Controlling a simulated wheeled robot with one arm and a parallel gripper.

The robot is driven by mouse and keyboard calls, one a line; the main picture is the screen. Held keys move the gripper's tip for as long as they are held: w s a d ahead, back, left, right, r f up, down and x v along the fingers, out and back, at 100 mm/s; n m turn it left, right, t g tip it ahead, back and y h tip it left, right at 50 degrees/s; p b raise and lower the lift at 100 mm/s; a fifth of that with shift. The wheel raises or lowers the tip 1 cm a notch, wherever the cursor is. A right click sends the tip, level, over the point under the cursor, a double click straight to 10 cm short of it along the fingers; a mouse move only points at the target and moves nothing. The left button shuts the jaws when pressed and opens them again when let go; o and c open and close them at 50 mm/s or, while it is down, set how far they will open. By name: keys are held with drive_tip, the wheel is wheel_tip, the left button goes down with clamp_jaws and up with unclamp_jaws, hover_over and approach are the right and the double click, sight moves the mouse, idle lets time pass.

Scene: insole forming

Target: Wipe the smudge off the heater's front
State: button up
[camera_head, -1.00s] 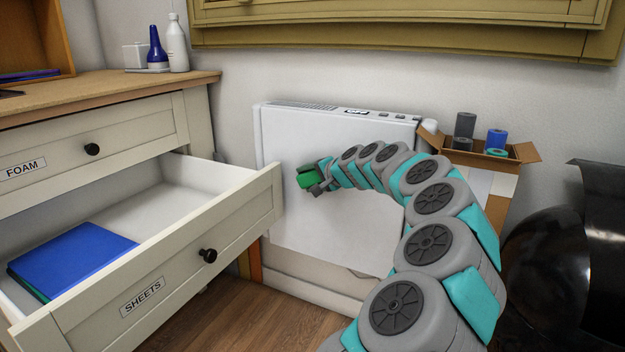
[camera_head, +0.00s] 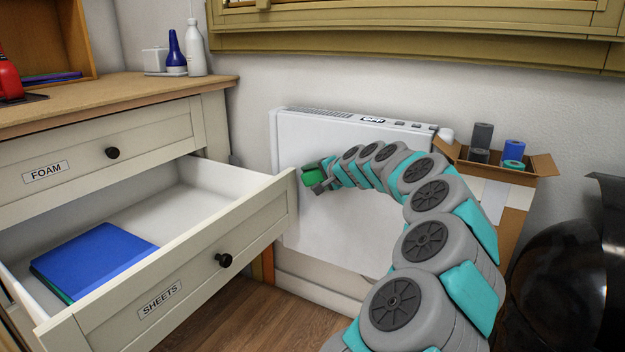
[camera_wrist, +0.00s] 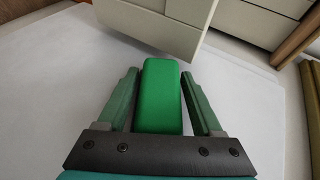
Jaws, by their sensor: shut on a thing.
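The white heater (camera_head: 355,225) stands against the wall in the middle of the head view. My gripper (camera_head: 316,176) is at the left part of its front. It is shut on a green block-shaped pad (camera_wrist: 161,95), which sits between the two fingers in the wrist view. The green pad also shows at the gripper's tip in the head view (camera_head: 311,177). The heater's white front (camera_wrist: 60,75) lies behind the fingers in the wrist view. I cannot tell whether the pad touches it. No smudge shows on the visible front; my arm hides part of it.
An open drawer labelled SHEETS (camera_head: 190,277) juts out left of the heater, close to my gripper, with blue sheets (camera_head: 95,258) inside. A cardboard box (camera_head: 497,185) with rolls stands to the right. Dark, glossy curved objects (camera_head: 560,270) are at the far right.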

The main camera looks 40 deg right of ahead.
drive_tip(key=shift+s+d+b, duration=0.7)
drive_tip(key=shift+s+d, duration=0.25)
drive_tip(key=shift+s, duration=1.25)
drive_tip(key=shift+s+d+b, duration=0.65)
drive_tip(key=shift+s+d, duration=0.35)
drive_tip(key=shift+s, duration=1.2)
drive_tip(key=shift+s+d+b, duration=0.7)
drive_tip(key=shift+s+d, duration=0.25)
drive_tip(key=shift+s, duration=1.25)
drive_tip(key=s+a+b, duration=0.1)
drive_tip(key=s+a, duration=0.1)
drive_tip(key=a, duration=0.3)
drive_tip(key=shift+s+a, duration=0.15)
drive_tip(key=shift+a, duration=0.15)
drive_tip(key=shift+a+b, duration=0.1)
drive_tip(key=shift+b, duration=0.2)
drive_tip(key=shift+s+a+f+b, duration=0.1)
drive_tip(key=shift+s+a+b, duration=0.15)
drive_tip(key=shift+a, duration=0.4)
drive_tip(key=shift+s+a+b, duration=0.1)
drive_tip(key=shift+s+a, duration=0.2)
drive_tip(key=shift+a, duration=0.35)
